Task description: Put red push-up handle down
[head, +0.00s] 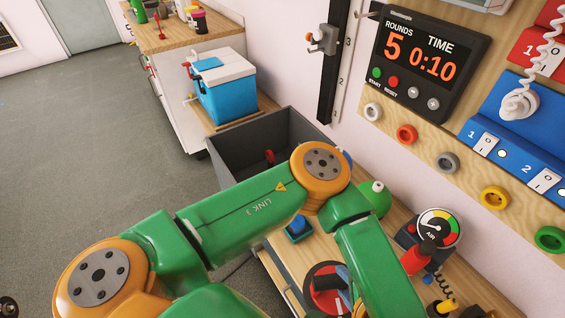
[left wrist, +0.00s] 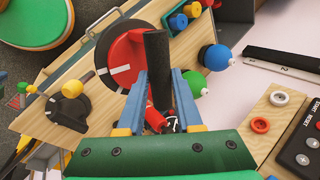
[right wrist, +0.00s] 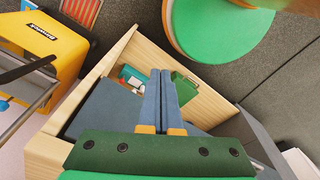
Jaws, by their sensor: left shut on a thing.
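The red push-up handle (left wrist: 156,58) has a dark cylindrical grip and red ends. In the left wrist view it is between the two blue fingers of my left gripper (left wrist: 158,78), which is shut on it. Behind it is a round red disc with a black rim (left wrist: 120,58) on the wooden bench top. I cannot tell whether the handle touches the bench. In the head view my green arm hides most of the gripper and handle. My right gripper (right wrist: 164,74) is shut and empty, its fingers together above a wooden-sided container (right wrist: 205,98).
A grey bin (head: 240,150) stands behind my arm. A blue-and-white cooler (head: 226,90) is farther back. A timer (head: 425,62) hangs on the wall.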

